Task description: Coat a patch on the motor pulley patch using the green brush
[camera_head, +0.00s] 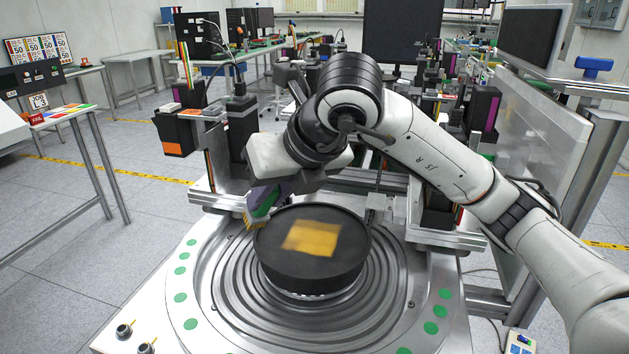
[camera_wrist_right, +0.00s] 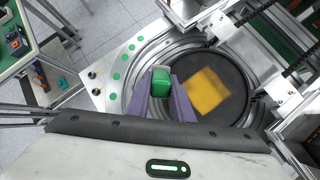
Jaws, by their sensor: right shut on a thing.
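The motor pulley (camera_head: 312,272) is a black round disc at the centre of the ringed metal plate. A yellow patch (camera_head: 312,238) lies on its top face; it also shows in the right wrist view (camera_wrist_right: 208,91). My right gripper (camera_head: 262,203) has purple fingers and is shut on the green brush (camera_head: 266,206). The brush is tilted, with its yellowish bristles by the left rim of the pulley. I cannot tell whether the bristles touch it. In the right wrist view the green brush (camera_wrist_right: 160,82) sits between the fingertips, left of the pulley. My left gripper is not in view.
The ringed metal plate (camera_head: 230,290) with green dots surrounds the pulley. Black upright units and rails stand behind it. A side table (camera_head: 85,115) is at the left, and a monitor (camera_head: 533,40) is at the right. The front of the plate is clear.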

